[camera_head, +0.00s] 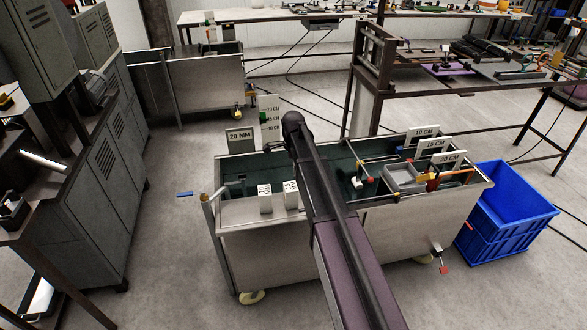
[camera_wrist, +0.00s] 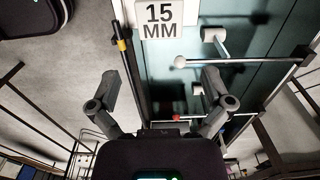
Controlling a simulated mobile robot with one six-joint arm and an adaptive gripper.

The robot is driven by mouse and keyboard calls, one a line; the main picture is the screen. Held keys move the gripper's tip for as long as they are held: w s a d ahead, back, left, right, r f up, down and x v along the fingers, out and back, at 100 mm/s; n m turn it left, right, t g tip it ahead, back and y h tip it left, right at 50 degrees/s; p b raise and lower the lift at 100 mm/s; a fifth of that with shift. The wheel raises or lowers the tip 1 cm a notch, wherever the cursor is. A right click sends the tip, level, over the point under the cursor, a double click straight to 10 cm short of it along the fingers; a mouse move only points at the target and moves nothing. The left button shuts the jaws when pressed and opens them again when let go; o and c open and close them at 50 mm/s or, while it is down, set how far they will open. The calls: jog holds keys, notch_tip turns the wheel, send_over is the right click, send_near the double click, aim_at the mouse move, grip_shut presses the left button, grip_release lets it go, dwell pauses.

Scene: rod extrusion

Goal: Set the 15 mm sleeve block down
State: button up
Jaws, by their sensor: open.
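The 15 mm sleeve block (camera_head: 291,194) is white with a "15 MM" label. It stands upright at the cart's near edge, beside a similar white block (camera_head: 264,199) on its left. In the wrist view, the 15 MM face (camera_wrist: 160,19) is at the top, beyond my fingertips and apart from them. My gripper (camera_wrist: 160,85) is open, its two dark fingers spread wide with nothing between them. In the head view my arm passes just right of the block, and my fingers cannot be made out clearly. The block's underside is hidden.
The metal cart (camera_head: 400,235) has a green interior with rods, a grey tray (camera_head: 404,178) and several length signs. A blue crate (camera_head: 505,215) is at the right.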

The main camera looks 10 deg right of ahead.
jog(key=shift+s, duration=0.1)
jog(key=s+a+n, duration=0.1)
jog(key=s+n, duration=1.7)
jog(key=s, duration=1)
jog(key=shift+a, duration=0.2)
